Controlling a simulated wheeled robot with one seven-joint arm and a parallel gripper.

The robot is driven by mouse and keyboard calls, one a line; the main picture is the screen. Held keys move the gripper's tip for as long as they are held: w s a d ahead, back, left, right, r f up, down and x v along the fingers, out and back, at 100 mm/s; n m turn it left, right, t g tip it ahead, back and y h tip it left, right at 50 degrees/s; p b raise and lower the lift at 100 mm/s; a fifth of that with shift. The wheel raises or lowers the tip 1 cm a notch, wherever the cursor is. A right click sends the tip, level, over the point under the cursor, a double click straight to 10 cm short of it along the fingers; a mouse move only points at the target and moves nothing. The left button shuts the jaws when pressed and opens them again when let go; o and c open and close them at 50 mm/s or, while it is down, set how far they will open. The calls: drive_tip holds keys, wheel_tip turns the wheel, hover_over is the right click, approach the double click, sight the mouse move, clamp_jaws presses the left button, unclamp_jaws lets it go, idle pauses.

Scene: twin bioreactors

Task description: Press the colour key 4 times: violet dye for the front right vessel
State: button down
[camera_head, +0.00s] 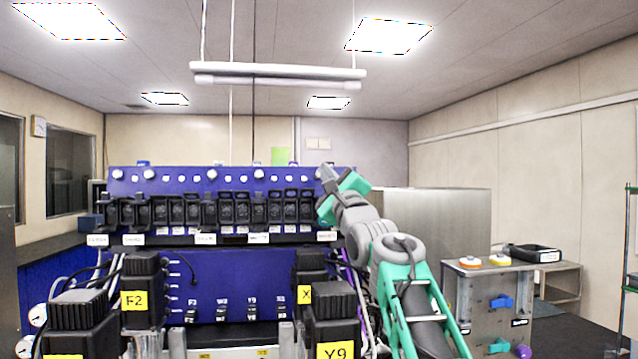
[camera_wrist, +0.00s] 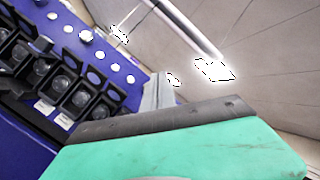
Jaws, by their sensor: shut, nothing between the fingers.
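My gripper (camera_head: 343,196) is green and grey and is at the right end of the blue panel (camera_head: 240,262), by the last of the black pump units. The jaws are shut and empty. In the wrist view a green finger with a dark pad (camera_wrist: 165,125) fills the lower part. The front right vessel's black head (camera_head: 330,303) carries a yellow label reading Y9; its lower part is out of frame. A row of black pump units (camera_head: 210,212) runs along the panel, with white knobs (camera_head: 212,174) above. I cannot make out which part is the colour key.
Other black vessel heads stand at front left (camera_head: 82,310), back left (camera_head: 142,275) and back right (camera_head: 310,266). A metal cart (camera_head: 480,300) stands at right. A hanging lamp bar (camera_head: 278,74) is overhead.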

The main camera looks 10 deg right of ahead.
sight(319, 175)
drive_tip(key=shift+s+r, duration=0.1)
drive_tip(key=shift+s, duration=0.05)
drive_tip(key=shift+r, duration=0.1)
drive_tip(key=shift+w+f+p, duration=0.25)
drive_tip(key=shift+w+p, duration=0.95)
drive_tip(key=shift+w, duration=0.1)
drive_tip(key=shift+w+f, duration=0.15)
drive_tip(key=shift+w, duration=0.05)
drive_tip(key=shift+w+f+p, duration=0.1)
drive_tip(key=shift+w+p, duration=0.4)
drive_tip(key=shift+p, duration=0.05)
drive_tip(key=shift+w, duration=0.1)
